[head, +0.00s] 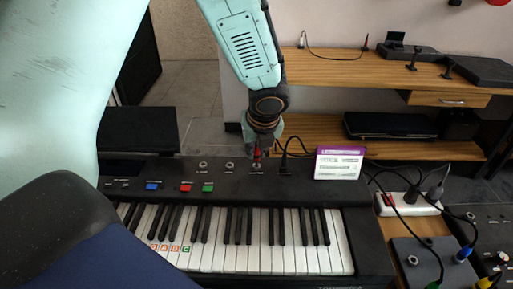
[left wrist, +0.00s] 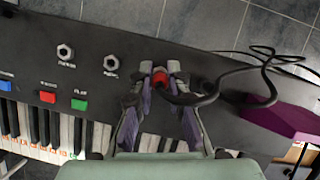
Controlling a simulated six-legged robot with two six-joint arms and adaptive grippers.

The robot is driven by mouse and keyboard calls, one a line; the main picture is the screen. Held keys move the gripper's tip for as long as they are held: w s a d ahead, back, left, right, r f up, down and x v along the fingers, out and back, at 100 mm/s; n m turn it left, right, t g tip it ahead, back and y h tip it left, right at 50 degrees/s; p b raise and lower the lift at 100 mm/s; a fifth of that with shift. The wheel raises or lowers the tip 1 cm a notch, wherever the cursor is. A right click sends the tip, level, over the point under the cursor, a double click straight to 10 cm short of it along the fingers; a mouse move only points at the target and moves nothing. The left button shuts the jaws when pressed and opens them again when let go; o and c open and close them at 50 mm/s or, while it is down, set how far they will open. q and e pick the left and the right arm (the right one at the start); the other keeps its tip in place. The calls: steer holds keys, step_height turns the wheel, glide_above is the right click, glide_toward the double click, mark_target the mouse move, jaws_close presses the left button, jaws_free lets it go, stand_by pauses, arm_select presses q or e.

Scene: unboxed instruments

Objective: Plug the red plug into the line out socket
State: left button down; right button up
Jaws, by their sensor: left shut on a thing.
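My left gripper (head: 260,146) is shut on the red plug (head: 257,153) above the back panel of the black keyboard (head: 226,183). The plug points down at the rightmost of three round sockets (head: 257,165). I cannot tell whether its tip is inside. The left wrist view shows the gripper (left wrist: 160,68) with the red plug (left wrist: 159,78) between its fingertips, which hide the socket below. The other two sockets (left wrist: 65,53) and (left wrist: 111,65) show empty to the left. Socket labels are too small to read surely. My right gripper is not in view.
A black cable (left wrist: 235,73) runs right from near the plug. A purple and white box (head: 339,163) stands on the keyboard's right. A white power strip (head: 408,204) and a dark box with cables (head: 415,262) lie farther right. A wooden shelf (head: 340,70) stands behind.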

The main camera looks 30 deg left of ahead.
arm_select(q)
steer(key=shift+s+f+b, duration=0.1)
steer(key=shift+f+b, duration=0.9)
steer(key=shift+f, duration=0.2)
stand_by(0.6)
steer(key=c, duration=1.2)
jaws_free()
steer(key=shift+r, duration=0.1)
